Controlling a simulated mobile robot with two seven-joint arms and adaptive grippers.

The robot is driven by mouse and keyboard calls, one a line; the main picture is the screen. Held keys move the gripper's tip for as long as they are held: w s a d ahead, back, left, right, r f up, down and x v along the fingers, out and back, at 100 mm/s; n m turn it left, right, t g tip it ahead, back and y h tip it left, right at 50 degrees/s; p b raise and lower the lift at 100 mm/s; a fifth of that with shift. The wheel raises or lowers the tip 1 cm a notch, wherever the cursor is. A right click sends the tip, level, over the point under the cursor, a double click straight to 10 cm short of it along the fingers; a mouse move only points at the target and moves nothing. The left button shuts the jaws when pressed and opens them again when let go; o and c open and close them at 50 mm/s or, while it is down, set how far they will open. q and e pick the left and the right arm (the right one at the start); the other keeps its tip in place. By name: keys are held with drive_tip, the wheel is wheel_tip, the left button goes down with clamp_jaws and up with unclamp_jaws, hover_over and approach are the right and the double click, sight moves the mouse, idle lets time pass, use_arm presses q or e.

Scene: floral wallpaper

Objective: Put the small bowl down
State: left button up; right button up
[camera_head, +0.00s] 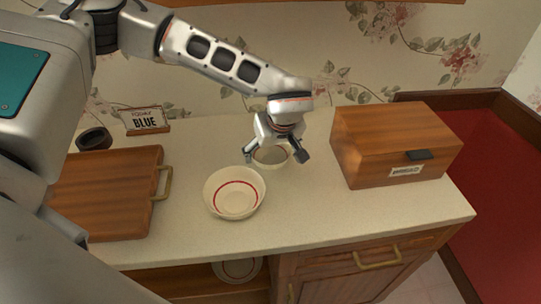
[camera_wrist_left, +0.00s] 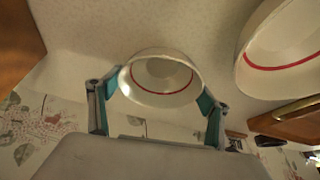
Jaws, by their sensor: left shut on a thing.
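The small bowl (camera_wrist_left: 162,76) is cream with a red ring inside, and it sits between the fingers of my left gripper (camera_wrist_left: 157,95) in the left wrist view. In the head view the left gripper (camera_head: 276,154) points down over the counter, shut on the small bowl (camera_head: 270,155), which is partly hidden by the gripper. I cannot tell whether the bowl touches the counter. A larger cream bowl (camera_head: 234,193) with a red ring stands on the counter in front and to the left; it also shows in the left wrist view (camera_wrist_left: 282,52). My right gripper is not in view.
A wooden bread box (camera_head: 392,143) stands to the right on the counter (camera_head: 330,225). The counter between the bowls and bread box is clear.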

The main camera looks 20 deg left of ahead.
sight(271, 161)
use_arm(q)
drive_tip(key=shift+r, duration=0.1)
wheel_tip(271, 161, up, 20)
drive_tip(key=shift+p, duration=0.35)
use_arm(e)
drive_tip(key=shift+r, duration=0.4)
